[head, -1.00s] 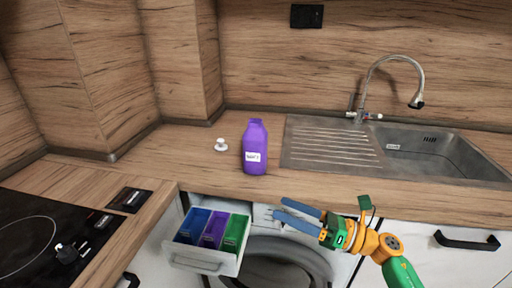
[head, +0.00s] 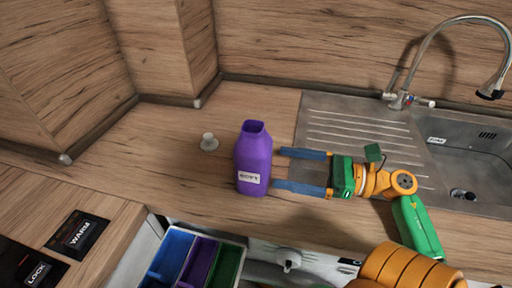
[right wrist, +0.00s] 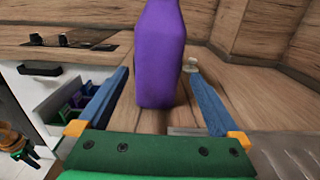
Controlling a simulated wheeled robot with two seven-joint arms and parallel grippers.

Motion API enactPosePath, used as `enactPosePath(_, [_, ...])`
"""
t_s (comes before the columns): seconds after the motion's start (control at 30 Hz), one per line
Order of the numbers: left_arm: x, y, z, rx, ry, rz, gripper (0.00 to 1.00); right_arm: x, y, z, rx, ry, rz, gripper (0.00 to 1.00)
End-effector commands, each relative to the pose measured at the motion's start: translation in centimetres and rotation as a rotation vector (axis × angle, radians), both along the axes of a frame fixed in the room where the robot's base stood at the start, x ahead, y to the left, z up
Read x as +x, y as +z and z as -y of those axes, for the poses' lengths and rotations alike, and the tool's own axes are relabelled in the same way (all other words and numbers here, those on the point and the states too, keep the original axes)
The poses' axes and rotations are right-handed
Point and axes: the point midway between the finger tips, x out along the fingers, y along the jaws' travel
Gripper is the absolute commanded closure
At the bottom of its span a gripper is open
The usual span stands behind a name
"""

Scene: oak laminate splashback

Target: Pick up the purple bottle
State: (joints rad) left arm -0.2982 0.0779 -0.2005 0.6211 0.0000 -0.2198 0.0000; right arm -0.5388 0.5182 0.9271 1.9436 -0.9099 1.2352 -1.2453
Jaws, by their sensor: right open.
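The purple bottle (head: 253,160) stands upright and uncapped on the wooden counter, with a white label on its front. In the right wrist view the bottle (right wrist: 162,55) stands ahead, between the lines of the two fingers. My right gripper (head: 277,169) is open, its blue fingers pointing left at the bottle's right side, with the tips beside or just short of it. In the right wrist view my right gripper (right wrist: 158,82) shows empty space between the palm and the bottle.
An open drawer (head: 195,262) with coloured compartments is below the counter edge. Corner walls stand behind.

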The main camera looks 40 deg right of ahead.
Motion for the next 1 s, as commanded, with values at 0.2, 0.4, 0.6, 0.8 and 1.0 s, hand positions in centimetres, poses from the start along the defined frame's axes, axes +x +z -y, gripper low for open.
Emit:
enactPosePath(0.2, [-0.2,2.5,-0.1,0.002,0.000,-0.004,0.54,3.6,0.7,-3.1,0.002,0.002,0.004,0.00])
enactPosePath(0.4, [-0.2,4.6,-0.2,0.003,0.000,-0.004,0.54,6.2,0.9,-5.1,0.005,0.001,0.004,0.00])
enactPosePath(0.6, [-0.2,5.4,-0.2,0.003,0.000,-0.004,0.54,8.4,0.2,-6.9,0.001,0.000,0.002,0.00])
enactPosePath(0.8, [-0.2,5.2,-0.2,0.003,0.000,-0.003,0.54,8.4,-0.1,-6.9,0.000,0.000,0.001,0.00])
enactPosePath(1.0, [-0.2,5.2,-0.2,0.003,0.000,-0.003,0.54,8.4,-0.1,-6.9,0.000,0.000,0.001,0.54])
